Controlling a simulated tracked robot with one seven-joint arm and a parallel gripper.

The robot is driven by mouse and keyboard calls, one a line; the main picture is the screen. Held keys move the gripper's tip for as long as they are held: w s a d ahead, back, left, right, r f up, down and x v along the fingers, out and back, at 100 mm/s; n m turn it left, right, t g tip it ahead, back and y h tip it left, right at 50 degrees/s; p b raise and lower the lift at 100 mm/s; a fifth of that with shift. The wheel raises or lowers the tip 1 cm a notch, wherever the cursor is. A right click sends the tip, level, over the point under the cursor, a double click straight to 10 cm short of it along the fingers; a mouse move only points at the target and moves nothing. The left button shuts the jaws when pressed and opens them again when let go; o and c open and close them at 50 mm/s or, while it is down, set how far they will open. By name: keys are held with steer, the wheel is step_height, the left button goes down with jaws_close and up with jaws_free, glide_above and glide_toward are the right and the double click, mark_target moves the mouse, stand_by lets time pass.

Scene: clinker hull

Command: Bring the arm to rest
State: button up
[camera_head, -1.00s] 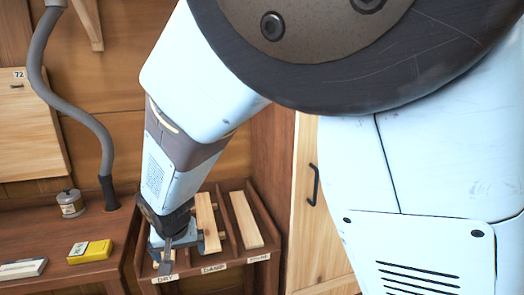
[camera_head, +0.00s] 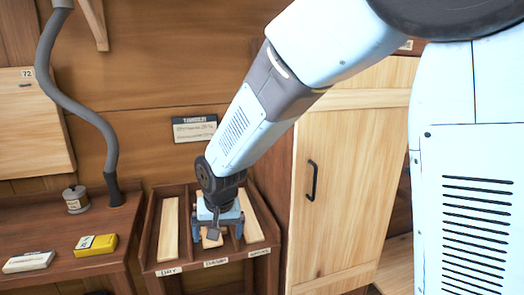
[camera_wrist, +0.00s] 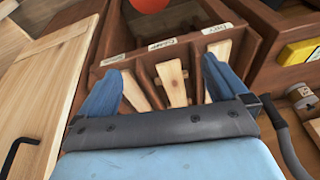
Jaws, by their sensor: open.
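My gripper (camera_head: 216,236) points down over the middle of a wooden rack (camera_head: 151,235) with labelled slots. Its blue fingers are apart, and in the wrist view the open gripper (camera_wrist: 160,85) shows nothing held between them. A pale wooden slat (camera_head: 169,228) lies in the left slot, labelled DRY. Another slat (camera_head: 211,242) lies in the middle slot, partly hidden by my gripper. A third slat (camera_head: 252,220) lies in the right slot. Whether the fingers touch the rack or a slat I cannot tell. My arm reaches down from the upper right.
A wooden door (camera_head: 340,170) with a black handle (camera_head: 312,180) stands right of the rack. On the bench to the left are a yellow box (camera_head: 96,244), a small tin (camera_head: 75,199), a white block (camera_head: 28,262) and a grey hose (camera_head: 75,100). A rounded red thing (camera_wrist: 150,4) shows in the wrist view.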

steer(key=d+r+m+y, duration=0.1)
steer(key=d+r, duration=0.4)
steer(key=d, duration=0.5)
steer(key=d+r, duration=0.5)
steer(key=d, duration=0.6)
steer(key=s+d+r+t+h, duration=0.1)
steer(key=s+d+r, duration=0.2)
steer(key=s+d, duration=0.3)
steer(key=s+d+r+m+t+h, duration=0.1)
steer(key=s+d+r, duration=0.2)
steer(key=s+d, duration=0.4)
steer(key=shift+d+r+t+h, duration=0.25)
steer(key=shift+t+h, duration=0.05)
